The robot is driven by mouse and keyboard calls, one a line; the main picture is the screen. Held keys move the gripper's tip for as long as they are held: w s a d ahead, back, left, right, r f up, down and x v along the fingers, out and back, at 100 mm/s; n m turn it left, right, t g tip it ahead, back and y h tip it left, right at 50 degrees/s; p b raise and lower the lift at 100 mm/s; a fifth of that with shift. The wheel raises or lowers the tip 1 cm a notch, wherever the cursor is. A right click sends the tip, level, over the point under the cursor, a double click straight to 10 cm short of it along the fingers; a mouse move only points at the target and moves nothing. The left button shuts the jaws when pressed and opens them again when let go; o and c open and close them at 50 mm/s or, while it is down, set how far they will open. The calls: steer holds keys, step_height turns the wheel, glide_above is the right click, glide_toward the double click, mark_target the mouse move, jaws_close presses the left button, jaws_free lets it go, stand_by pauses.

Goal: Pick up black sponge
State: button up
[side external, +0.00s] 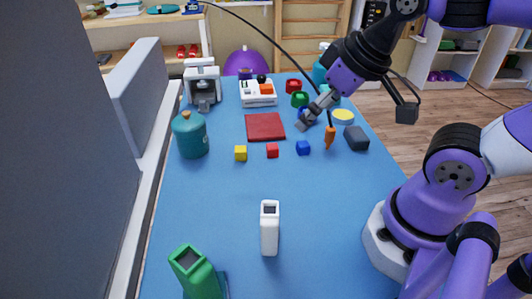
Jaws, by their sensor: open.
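A dark grey-black block (356,138), which looks like the black sponge, lies on the blue tabletop (215,225) near its right edge. My gripper (307,118) reaches in from the upper right and slants down to the left. It is open, with nothing visible between its fingers. It is left of the block and a little farther back in the picture, clearly apart from it. The exact gap between the fingers and the height above the table are hard to tell.
An orange tool-like object (330,136) stands between gripper and block. A yellow disc (343,116) lies behind the block.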

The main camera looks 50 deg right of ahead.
steer(key=shift+o, duration=1)
